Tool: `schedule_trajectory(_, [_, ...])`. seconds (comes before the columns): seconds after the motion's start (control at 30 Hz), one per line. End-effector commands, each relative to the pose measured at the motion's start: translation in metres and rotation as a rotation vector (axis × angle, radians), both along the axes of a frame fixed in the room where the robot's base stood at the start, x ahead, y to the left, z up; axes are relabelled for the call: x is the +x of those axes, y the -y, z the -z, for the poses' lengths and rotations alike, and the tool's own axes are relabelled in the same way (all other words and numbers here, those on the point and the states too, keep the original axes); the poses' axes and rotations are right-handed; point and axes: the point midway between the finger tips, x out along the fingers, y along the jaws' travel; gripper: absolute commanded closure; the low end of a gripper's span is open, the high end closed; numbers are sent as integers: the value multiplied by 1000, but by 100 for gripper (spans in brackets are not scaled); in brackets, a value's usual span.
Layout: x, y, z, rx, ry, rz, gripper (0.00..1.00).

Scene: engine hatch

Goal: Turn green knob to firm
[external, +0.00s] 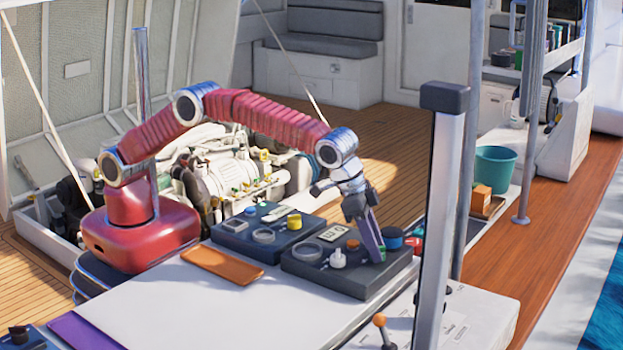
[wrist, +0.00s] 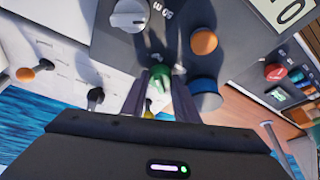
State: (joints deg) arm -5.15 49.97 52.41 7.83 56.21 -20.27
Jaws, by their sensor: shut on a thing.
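The green knob (wrist: 159,76) sits on a dark grey panel box (external: 335,281). In the wrist view it lies between the two fingers of my gripper (wrist: 160,90). My gripper (external: 376,255) reaches down to the right part of the box in the external view and is shut on the green knob, which is mostly hidden there. The wrist view shows a white knob (wrist: 128,14) with printed marks beside it, an orange button (wrist: 204,41) and a blue knob (wrist: 206,93) close to the right finger. The marks by the green knob cannot be read.
A second dark panel box (external: 262,232) with a yellow knob (external: 294,221) stands behind on the white table (external: 190,310). An orange flat piece (external: 222,265) lies left of the boxes. A grey post (external: 438,220) stands in front at the right.

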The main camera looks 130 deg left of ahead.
Motion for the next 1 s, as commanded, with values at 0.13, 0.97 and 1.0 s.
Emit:
schedule_trajectory(0.13, [0, 0, 0, 0, 0, 20, 95])
schedule_trajectory(0.97, [0, -5, 0, -2, -1, 529, 95])
schedule_trajectory(1.0, [0, -6, 1, -1, -1, 561, 95])
